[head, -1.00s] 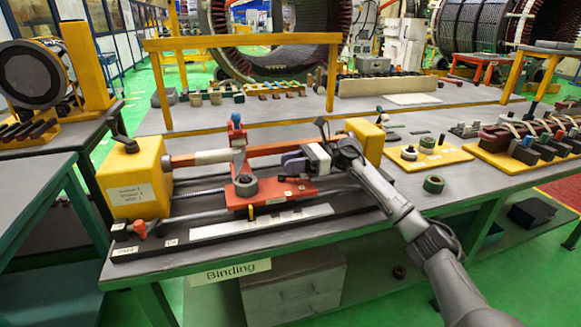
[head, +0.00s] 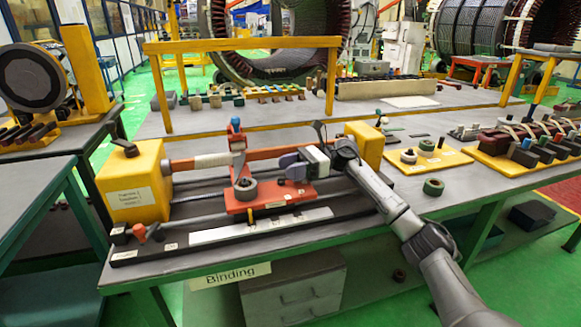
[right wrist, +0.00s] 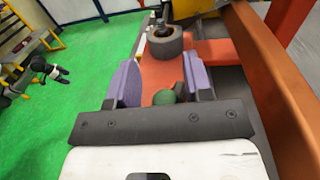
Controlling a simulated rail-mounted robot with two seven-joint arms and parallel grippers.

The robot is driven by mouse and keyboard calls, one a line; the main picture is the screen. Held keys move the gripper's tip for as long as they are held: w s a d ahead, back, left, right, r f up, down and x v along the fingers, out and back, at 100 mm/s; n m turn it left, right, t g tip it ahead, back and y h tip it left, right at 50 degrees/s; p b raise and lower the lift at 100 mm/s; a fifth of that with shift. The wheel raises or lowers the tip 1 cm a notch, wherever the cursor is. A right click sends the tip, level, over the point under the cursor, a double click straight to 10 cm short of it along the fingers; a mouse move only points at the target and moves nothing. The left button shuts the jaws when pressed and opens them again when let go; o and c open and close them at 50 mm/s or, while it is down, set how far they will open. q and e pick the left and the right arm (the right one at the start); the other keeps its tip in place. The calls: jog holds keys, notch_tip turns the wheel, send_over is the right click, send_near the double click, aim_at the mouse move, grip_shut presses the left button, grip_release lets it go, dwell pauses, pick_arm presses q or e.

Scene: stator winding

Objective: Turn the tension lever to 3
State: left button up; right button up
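The red carriage (head: 268,200) sits on the rails of the binding bench and carries a grey roll (head: 245,188), which also shows in the right wrist view (right wrist: 165,45). My right gripper (head: 288,165) is over the right part of the carriage. In the right wrist view its purple fingers (right wrist: 163,85) are apart, with a small green knob (right wrist: 165,97) between them; no contact shows. I cannot tell for sure whether this knob belongs to the tension lever. A small yellow piece (head: 288,217) shows at the carriage's front edge. My left gripper is not in view.
A yellow end box (head: 140,185) with a small, unreadable label and a dark lever on top stands left. An orange-knobbed lever (head: 140,232) is at the front left. A red-brown bar (head: 265,154) runs behind the carriage. Another yellow box (head: 366,146) stands right.

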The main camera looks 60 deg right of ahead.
notch_tip(320, 180, up, 4)
jog(key=shift+f+p, duration=0.1)
jog(key=shift+p, duration=0.85)
jog(key=s+d+r+p, duration=0.1)
jog(key=s+r+p, duration=0.1)
jog(key=s+r, duration=0.5)
jog(key=shift+s+d, duration=0.4)
jog(key=shift+s, duration=1.9)
jog(key=shift+r, duration=0.1)
